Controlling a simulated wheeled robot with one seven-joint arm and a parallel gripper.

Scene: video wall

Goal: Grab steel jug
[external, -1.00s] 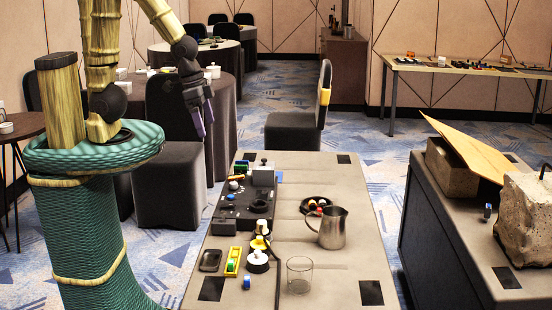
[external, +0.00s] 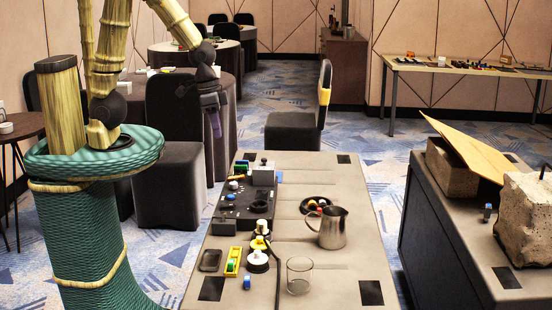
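My gripper (external: 216,131) hangs in the air up and to the left of the table, well apart from the jug. It points down, with purple-grey fingers. It is seen edge-on, so I cannot tell whether the fingers are apart. I see nothing held in it.
A dark plate with small balls (external: 317,206) lies just behind the jug. A clear glass (external: 299,275) stands in front of it. A black device (external: 246,205), a yellow tray (external: 232,261) and a black cable (external: 276,275) lie to the left. The table (external: 355,265) is bare right of the jug.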

